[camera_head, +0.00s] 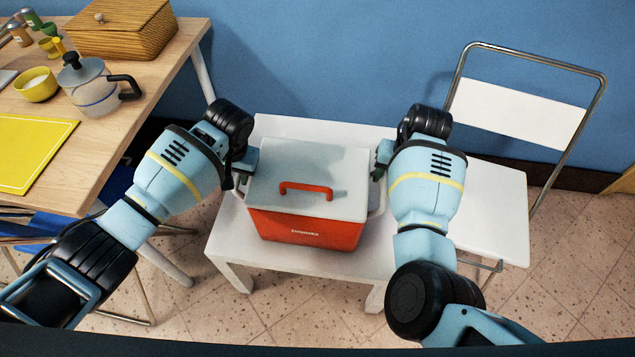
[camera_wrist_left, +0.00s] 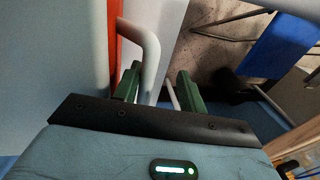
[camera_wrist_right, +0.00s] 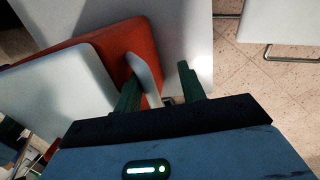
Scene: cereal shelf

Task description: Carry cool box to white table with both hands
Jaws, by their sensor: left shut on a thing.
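The cool box (camera_head: 300,225) is red with a pale grey lid and a red top handle. It is upright over the white table (camera_head: 235,245), within its top; I cannot tell whether its base touches. My left gripper (camera_head: 243,168) is shut on the box's white left side handle (camera_wrist_left: 151,50). My right gripper (camera_head: 380,172) is at the box's right side, with the white right side handle (camera_wrist_right: 146,78) between its fingers. A gap shows beside that handle, but I cannot tell whether the fingers grip it. The box's far side is hidden.
A wooden table (camera_head: 150,110) at left holds a glass kettle (camera_head: 92,90), a yellow bowl (camera_head: 36,86), a yellow mat (camera_head: 32,150) and a wicker box (camera_head: 120,28). A white chair (camera_head: 495,205) stands close at right. A blue wall (camera_head: 330,60) is behind.

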